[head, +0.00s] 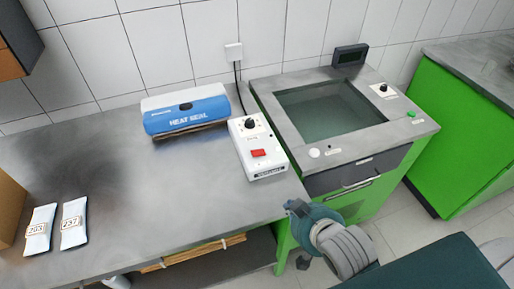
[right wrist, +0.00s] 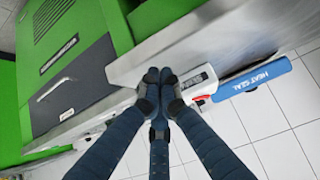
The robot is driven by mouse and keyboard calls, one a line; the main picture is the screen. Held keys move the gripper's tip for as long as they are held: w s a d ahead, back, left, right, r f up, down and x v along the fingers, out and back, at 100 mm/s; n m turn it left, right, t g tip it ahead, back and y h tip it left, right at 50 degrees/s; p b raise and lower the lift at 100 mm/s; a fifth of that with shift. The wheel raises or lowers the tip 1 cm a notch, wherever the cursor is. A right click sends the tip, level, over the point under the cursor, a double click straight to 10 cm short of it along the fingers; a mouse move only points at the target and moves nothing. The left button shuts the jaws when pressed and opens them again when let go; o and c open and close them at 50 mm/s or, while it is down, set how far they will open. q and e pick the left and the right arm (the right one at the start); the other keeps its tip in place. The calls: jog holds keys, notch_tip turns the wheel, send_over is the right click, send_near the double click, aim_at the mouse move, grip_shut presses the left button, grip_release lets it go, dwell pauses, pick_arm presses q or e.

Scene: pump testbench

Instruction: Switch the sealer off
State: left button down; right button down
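The heat sealer (head: 187,108), blue and white, lies at the back of the grey bench; it also shows in the right wrist view (right wrist: 252,79). A white control box (head: 243,141) stands to its right, with a black knob (head: 250,124) and a red rocker switch (head: 258,152). I cannot tell the switch position. In the right wrist view the control box (right wrist: 196,84) is partly hidden behind my fingers. My right gripper (head: 293,206) is near the bench's front right corner, in front of the control box and apart from it. Its fingertips (right wrist: 158,75) are together and empty. My left gripper is out of view.
A green test unit (head: 419,126) with a sunken tank (head: 328,110) and a drawer adjoins the bench on the right. Two labelled pouches (head: 40,232) (head: 74,225) lie at the left. A cable runs to the wall socket (head: 234,52). The bench middle is clear.

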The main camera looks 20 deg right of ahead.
jog(key=w+a+r+m+t+y, duration=0.1)
jog(key=w+a+r+t, duration=0.1)
jog(key=w+r+t, duration=0.75)
jog(key=g+p, duration=0.3)
jog(key=g, duration=0.1)
send_over(258, 153)
jog(key=s, duration=0.2)
jog(key=shift+d+t, duration=0.15)
jog(key=shift+t, duration=0.1)
jog(key=f, duration=0.3)
jog(key=shift+a+f, duration=0.25)
jog(key=shift+a, duration=0.05)
jog(key=shift+a+f, duration=0.15)
jog(key=shift+f, duration=0.2)
jog(key=shift+f, duration=0.1)
